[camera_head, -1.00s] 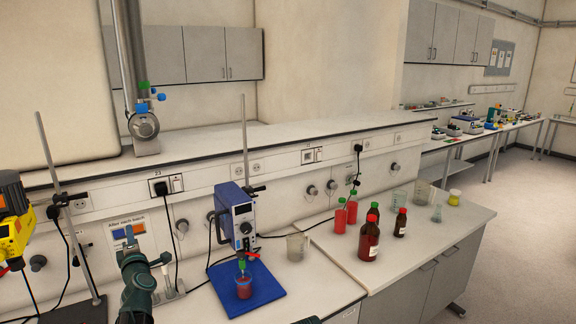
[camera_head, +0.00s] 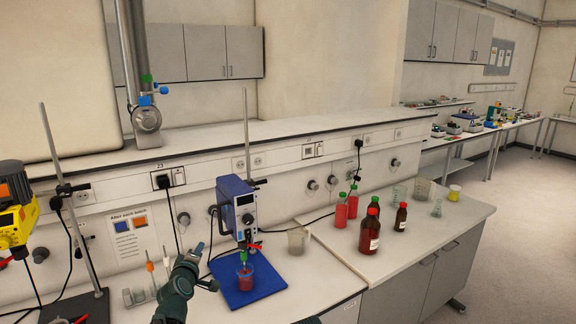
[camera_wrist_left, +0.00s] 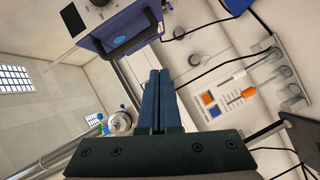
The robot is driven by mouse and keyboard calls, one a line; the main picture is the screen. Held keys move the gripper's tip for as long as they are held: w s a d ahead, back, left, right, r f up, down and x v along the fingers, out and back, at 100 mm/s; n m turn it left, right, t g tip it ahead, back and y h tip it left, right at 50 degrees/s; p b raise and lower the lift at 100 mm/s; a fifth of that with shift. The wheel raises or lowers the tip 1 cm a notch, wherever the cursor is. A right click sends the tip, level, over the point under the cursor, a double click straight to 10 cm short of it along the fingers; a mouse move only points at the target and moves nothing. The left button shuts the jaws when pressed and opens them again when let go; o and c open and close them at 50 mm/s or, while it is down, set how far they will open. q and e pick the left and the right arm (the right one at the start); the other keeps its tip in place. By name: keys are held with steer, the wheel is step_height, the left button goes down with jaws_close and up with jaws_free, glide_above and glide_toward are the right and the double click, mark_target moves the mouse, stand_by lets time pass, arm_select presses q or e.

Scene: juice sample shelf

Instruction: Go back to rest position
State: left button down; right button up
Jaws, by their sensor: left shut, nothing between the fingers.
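My left gripper (camera_head: 198,252) rises from the bottom of the head view, in front of the bench wall and left of the blue stirrer device (camera_head: 237,207). In the left wrist view its two dark fingers (camera_wrist_left: 158,78) lie side by side, shut with nothing between them. The gripper looks apart from the objects around it. A dark piece at the bottom edge of the head view may be part of my right arm; no right gripper shows.
A beaker of red liquid (camera_head: 244,278) stands on the blue base (camera_head: 270,284). A tube rack (camera_head: 134,298) is left of my arm. A metal stand (camera_head: 65,190) and yellow device (camera_head: 14,222) are farther left. Red-capped brown bottles (camera_head: 370,233) stand on the right counter.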

arm_select(q)
steer(key=s+d+f+m+g+h+b, duration=0.2)
steer(key=s+d+f+m+g, duration=0.25)
steer(key=d+f, duration=0.4)
steer(key=s+d+f+m+g+h+b, duration=0.1)
steer(key=s+d+f+m+g+h, duration=0.15)
steer(key=s+d+f+m, duration=0.55)
steer(key=s+d+f+m+g+y+b, duration=0.2)
steer(key=s+f+g, duration=0.2)
steer(key=s, duration=0.6)
steer(key=s+d+f+m+g+y+b, duration=0.2)
steer(key=s+f+g, duration=0.3)
steer(key=s, duration=0.5)
steer(key=shift+s+d+f+m+y, duration=0.15)
steer(key=shift+d+f+m+y, duration=0.1)
steer(key=shift+m+y, duration=0.35)
